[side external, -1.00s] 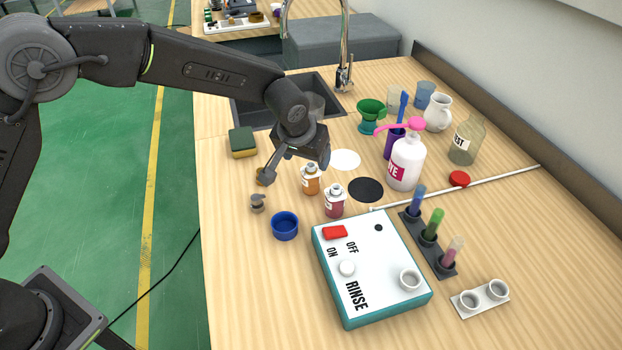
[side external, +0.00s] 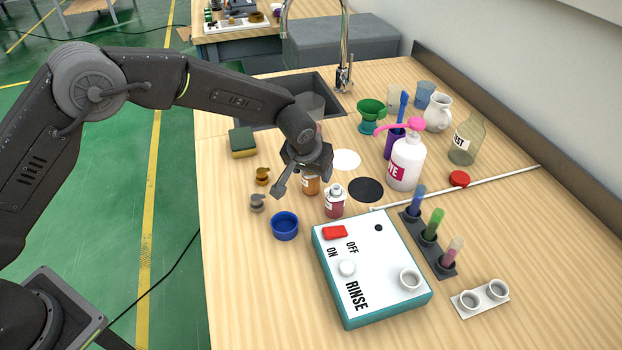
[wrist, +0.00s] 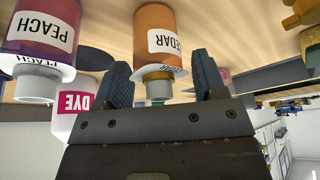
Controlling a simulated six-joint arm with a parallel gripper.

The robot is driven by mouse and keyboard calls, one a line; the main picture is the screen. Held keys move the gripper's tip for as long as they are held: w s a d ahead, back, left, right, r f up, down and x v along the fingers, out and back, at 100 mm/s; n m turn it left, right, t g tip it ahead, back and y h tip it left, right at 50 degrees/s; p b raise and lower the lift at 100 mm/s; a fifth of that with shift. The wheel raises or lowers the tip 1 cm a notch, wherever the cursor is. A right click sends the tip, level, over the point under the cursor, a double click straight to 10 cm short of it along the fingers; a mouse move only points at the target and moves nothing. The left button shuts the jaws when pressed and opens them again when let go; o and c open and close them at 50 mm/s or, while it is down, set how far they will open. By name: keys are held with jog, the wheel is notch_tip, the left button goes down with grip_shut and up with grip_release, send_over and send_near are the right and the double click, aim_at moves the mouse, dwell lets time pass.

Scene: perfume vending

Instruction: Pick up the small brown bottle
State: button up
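The small brown bottle (side external: 311,187), orange-brown with a white label, stands on the wooden table. My gripper hides its top in the side view. In the wrist view the bottle (wrist: 158,20) appears upside down, and its label reads partly "EDAR". My gripper (wrist: 163,78) is open, with one blue-grey finger on either side of the bottle's cap end. A gap shows between each finger and the bottle. In the side view my gripper (side external: 298,178) is tilted over the bottle.
A purple-red PEACH bottle (side external: 334,203) stands close by on the right. A brown stopper (side external: 263,177), a grey stopper (side external: 257,204) and a blue cap (side external: 285,227) are to the left and front. The RINSE box (side external: 385,265) and the white DYE bottle (side external: 405,165) are to the right.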

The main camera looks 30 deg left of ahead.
jog(key=c, duration=0.8)
